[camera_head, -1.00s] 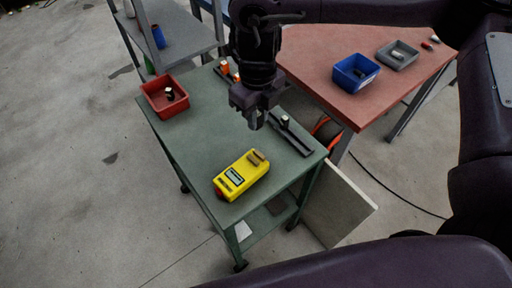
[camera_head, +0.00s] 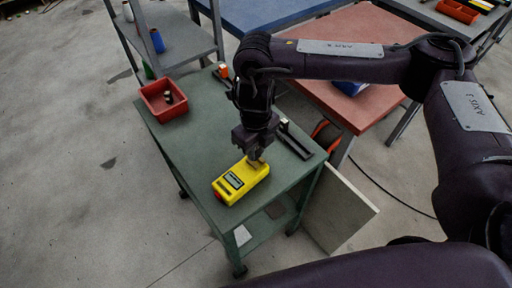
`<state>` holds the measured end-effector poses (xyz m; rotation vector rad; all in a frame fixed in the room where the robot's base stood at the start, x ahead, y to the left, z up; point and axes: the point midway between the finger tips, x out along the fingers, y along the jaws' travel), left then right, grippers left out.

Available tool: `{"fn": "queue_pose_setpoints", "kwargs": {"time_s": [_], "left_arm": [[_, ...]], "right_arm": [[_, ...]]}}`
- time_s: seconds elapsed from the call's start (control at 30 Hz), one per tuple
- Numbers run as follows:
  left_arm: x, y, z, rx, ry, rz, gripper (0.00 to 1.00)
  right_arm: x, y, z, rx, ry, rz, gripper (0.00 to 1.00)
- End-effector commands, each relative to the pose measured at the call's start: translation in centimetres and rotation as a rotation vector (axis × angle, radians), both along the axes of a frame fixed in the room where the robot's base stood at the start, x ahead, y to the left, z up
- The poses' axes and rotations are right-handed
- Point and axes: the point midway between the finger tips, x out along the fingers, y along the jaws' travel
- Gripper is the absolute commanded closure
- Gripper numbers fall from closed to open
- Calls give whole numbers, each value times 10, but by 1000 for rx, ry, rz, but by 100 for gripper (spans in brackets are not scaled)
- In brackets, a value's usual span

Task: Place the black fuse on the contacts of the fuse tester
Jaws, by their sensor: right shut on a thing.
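The yellow fuse tester (camera_head: 240,181), with a small display, lies on the green table top. Its tan contacts, at the end towards the black rail, are mostly hidden by my right gripper (camera_head: 254,154). The gripper points down over that end of the tester, with its fingertips at or just above the contacts. It is shut on a small dark thing, likely the black fuse, mostly hidden between the fingers. I cannot tell whether it touches the contacts. My left gripper is not in view.
A red bin (camera_head: 153,99) with a small dark, white-ended piece stands at the table's far left. A black rail (camera_head: 297,145) with a pale-topped piece lies right of the gripper. A red-topped table (camera_head: 368,42) stands behind right. The green table (camera_head: 182,137) is clear left of the tester.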

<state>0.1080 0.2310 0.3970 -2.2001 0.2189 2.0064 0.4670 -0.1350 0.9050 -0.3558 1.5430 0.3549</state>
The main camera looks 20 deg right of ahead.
Motion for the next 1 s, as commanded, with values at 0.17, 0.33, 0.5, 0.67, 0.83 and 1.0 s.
{"fn": "queue_pose_setpoints", "kwargs": {"time_s": [0.17, 0.33, 0.5, 0.67, 0.83, 1.0], "left_arm": [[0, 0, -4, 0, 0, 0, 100], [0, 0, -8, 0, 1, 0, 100], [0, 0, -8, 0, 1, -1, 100], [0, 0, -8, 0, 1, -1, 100], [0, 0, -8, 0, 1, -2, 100], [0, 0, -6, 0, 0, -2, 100]], "right_arm": [[0, 0, -6, 0, 0, 1, 100], [0, 0, -11, 0, 1, 1, 100], [0, 0, -12, 0, 0, 1, 100], [0, 0, -12, 0, 0, 1, 61], [0, 0, -12, 0, 0, 1, 59], [0, 0, -8, 0, 0, 1, 59]]}}
